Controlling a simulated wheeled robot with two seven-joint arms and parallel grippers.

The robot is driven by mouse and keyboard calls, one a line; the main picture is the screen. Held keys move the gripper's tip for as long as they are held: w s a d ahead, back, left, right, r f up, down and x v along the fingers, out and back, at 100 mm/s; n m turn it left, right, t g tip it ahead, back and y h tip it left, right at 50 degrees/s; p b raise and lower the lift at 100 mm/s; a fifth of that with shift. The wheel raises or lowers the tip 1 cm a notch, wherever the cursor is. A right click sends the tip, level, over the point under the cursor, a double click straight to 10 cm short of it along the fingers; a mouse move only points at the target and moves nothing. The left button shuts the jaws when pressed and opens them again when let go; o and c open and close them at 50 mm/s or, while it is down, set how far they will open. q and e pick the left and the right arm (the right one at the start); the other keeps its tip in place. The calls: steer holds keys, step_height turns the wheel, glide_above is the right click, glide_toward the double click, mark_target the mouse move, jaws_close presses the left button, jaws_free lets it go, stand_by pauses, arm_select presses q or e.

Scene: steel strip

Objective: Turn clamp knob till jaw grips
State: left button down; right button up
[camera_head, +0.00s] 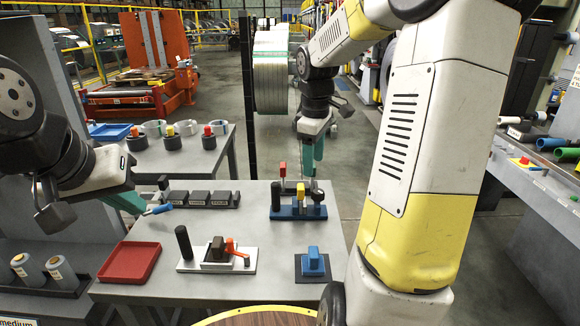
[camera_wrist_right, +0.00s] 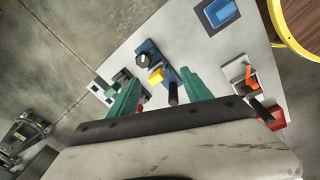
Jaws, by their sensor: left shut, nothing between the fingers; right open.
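A blue-based fixture (camera_head: 298,213) stands on the table with a black post (camera_head: 275,196), a yellow block (camera_head: 314,196) and a dark knob-like top. In the right wrist view the round black knob (camera_wrist_right: 142,57) sits at the far end, with the yellow block (camera_wrist_right: 156,76) beside it. My right gripper (camera_head: 312,162) is open above and behind this fixture, apart from it; in its wrist view the green fingers (camera_wrist_right: 160,80) frame the fixture. My left gripper (camera_head: 143,207) is shut and empty over the table's left side. Whether the jaw touches the block cannot be told.
A white-based fixture (camera_head: 187,266) with an orange lever (camera_head: 236,250), a red tray (camera_head: 129,274) and a blue block (camera_head: 313,259) on a dark pad occupy the front. Several dark labelled blocks (camera_head: 200,198) stand behind. Bare table lies between these.

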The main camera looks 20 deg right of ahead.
steer(key=s+a+r+m+t+y, duration=0.1)
steer(key=s+a+r+m+t, duration=0.1)
steer(key=s, duration=0.6)
steer(key=s+a+r+m+t+y, duration=0.1)
steer(key=s+a+r+m+t, duration=0.1)
steer(key=s+a+r+m, duration=0.3)
steer(key=shift+s+a+m, duration=0.5)
steer(key=shift+s+m, duration=0.2)
steer(key=shift+s, duration=1.3)
steer(key=shift+s+a+f+m+t+y, duration=0.15)
steer(key=shift+s+a+m+t, duration=0.1)
steer(key=shift+s, duration=0.25)
steer(key=shift+s+a+m+t+y, duration=0.15)
steer(key=shift+s+a+m+t, duration=0.1)
steer(key=shift+s, duration=0.2)
steer(key=shift+d, duration=0.1)
